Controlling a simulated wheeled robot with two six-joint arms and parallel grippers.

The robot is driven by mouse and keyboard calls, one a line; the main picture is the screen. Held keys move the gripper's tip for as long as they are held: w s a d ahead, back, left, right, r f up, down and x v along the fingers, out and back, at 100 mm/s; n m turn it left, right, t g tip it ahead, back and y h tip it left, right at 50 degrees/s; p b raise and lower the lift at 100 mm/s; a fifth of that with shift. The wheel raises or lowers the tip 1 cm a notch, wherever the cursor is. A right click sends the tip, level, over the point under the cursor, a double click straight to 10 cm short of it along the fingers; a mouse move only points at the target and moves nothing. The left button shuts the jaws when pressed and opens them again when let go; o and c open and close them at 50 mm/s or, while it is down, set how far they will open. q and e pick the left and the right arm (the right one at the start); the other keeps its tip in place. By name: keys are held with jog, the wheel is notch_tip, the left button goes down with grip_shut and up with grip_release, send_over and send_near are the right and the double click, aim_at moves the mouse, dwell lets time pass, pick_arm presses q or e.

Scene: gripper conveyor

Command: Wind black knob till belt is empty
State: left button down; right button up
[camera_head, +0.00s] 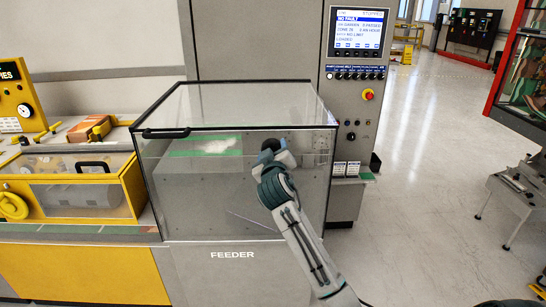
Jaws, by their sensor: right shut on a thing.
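A clear-walled box with black edges, the feeder (232,254), stands in the middle. Through its lid I see a green belt (183,142) with a pale whitish patch (222,146) lying on it; what that is made of is too small to tell. My right gripper (268,159) reaches up to the right part of the box. It is shut on a small dark thing, which looks like the black knob (271,144). My left gripper is not in view.
A control panel with a lit screen (358,30) and a red button (368,95) stands behind on the right. A yellow machine (70,189) adjoins the feeder on the left. The floor (423,150) at right is open, with a grey stand (515,195) beyond.

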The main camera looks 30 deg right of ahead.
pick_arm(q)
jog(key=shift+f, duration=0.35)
pick_arm(e)
jog(key=shift+f+m, duration=0.15)
jog(key=shift+m, duration=0.35)
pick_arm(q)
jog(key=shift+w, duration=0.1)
pick_arm(e)
jog(key=o, duration=1)
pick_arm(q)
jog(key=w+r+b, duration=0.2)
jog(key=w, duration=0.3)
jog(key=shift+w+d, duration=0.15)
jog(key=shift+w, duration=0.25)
pick_arm(e)
jog(key=shift+v, duration=5.4)
jog(key=shift+d, duration=0.1)
